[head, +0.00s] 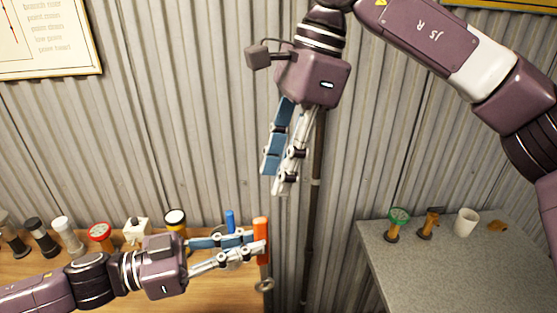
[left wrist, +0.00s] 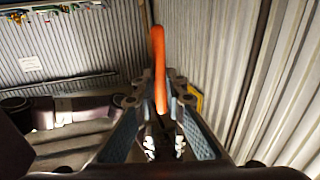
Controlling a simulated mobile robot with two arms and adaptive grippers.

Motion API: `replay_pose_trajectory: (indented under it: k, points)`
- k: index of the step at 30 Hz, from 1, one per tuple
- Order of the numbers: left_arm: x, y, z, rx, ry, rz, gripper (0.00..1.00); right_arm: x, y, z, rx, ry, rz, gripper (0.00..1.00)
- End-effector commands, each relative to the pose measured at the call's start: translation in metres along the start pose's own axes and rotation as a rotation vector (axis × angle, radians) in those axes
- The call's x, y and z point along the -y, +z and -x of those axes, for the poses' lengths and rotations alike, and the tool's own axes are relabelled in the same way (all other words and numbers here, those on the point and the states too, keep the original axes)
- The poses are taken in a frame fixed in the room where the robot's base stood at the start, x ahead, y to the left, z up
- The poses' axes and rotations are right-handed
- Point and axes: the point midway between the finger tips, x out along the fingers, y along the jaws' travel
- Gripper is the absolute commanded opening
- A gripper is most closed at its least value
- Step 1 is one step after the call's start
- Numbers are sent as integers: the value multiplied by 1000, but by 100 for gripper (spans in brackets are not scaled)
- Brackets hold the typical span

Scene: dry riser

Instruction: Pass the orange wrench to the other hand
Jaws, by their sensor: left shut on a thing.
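The orange wrench (head: 261,228) is held upright by my left gripper (head: 262,243), low in the head view. Its orange handle rises above the fingers, and a grey metal ring end hangs below them. In the left wrist view the orange handle (left wrist: 159,65) stands between the fingers and reaches up past them. The gripped part is partly hidden by the fingers. My right gripper (head: 273,183) points down, above the wrench and apart from it. Its fingers are spread with nothing between them.
A wooden bench (head: 215,288) at left carries several tools and flashlight-like items, including a blue item (head: 230,221) behind my left gripper. A grey table (head: 440,270) at right holds a white cup (head: 465,222) and small items. A dark vertical pipe (head: 314,200) stands behind my right gripper.

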Motion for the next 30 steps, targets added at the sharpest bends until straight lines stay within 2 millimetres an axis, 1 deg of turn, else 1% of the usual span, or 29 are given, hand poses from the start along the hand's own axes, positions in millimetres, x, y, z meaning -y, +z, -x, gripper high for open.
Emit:
replay_pose_trajectory:
  k: [9, 15, 18, 21, 30]
  points:
    - [0, -1, 0, -1, 1, -1, 0, -1, 0, -60, 2, 5, 0, 32]
    - [0, -1, 0, -1, 1, -1, 0, -1, 1, -92, 4, 4, 0, 32]
    - [0, -1, 0, -1, 1, -1, 0, 0, 1, -101, 4, 2, -1, 32]
    - [0, -1, 0, -1, 1, -1, 0, 0, 2, -106, 5, 2, 0, 32]
    - [0, -1, 0, -1, 1, -1, 0, 0, 2, -108, 5, 2, -1, 32]
